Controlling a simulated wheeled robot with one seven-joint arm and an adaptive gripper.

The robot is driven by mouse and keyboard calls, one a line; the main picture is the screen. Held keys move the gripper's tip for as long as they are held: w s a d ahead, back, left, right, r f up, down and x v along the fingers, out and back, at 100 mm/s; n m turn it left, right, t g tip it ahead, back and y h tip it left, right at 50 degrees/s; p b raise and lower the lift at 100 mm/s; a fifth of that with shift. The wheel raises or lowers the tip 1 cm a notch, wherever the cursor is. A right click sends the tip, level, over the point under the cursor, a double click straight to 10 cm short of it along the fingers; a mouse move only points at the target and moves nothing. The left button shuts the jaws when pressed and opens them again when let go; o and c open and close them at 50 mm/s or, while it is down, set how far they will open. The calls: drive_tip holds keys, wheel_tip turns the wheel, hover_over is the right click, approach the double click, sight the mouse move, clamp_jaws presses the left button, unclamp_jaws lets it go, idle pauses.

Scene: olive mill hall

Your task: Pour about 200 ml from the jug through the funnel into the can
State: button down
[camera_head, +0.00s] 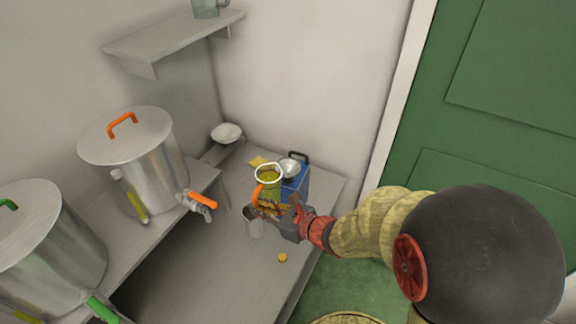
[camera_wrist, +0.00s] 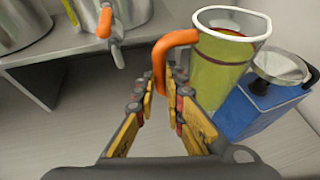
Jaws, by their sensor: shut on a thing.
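The jug (camera_head: 270,183) is clear with a white rim, an orange handle and yellow-green liquid inside. My gripper (camera_head: 268,207) is shut on its handle; in the wrist view the fingers (camera_wrist: 166,95) close around the lower part of the orange handle. The jug (camera_wrist: 218,72) looks upright there. The blue can (camera_head: 296,184) stands on the bench just right of the jug. The metal funnel (camera_head: 289,167) sits at the can's top; it also shows in the wrist view (camera_wrist: 280,66). Whether the jug touches the bench cannot be told.
A metal cup (camera_head: 253,222) stands left of my gripper and a small yellow-orange disc (camera_head: 283,257) lies in front. Steel tanks (camera_head: 130,160) with taps line the left. The bench front (camera_head: 215,280) is mostly clear.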

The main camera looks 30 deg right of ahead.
sight(263, 185)
drive_tip(key=d+r+m+p, duration=0.1)
drive_tip(key=p, duration=0.3)
drive_tip(key=w+d+r+m+g+y+p, duration=0.1)
drive_tip(key=r+p, duration=0.1)
drive_tip(key=p, duration=0.2)
drive_tip(key=w+d+r+m+y+p, duration=0.1)
drive_tip(key=r+p, duration=0.1)
drive_tip(key=p, duration=0.2)
drive_tip(key=shift+g, duration=0.3)
drive_tip(key=shift+m+p, duration=0.4)
drive_tip(key=shift+y, duration=0.3)
drive_tip(key=shift+w+d+r+p, duration=0.1)
drive_tip(key=shift+d+r+p, duration=0.1)
drive_tip(key=shift+p, duration=0.1)
drive_tip(key=shift+w+d+p, duration=0.15)
drive_tip(key=shift+p, duration=0.15)
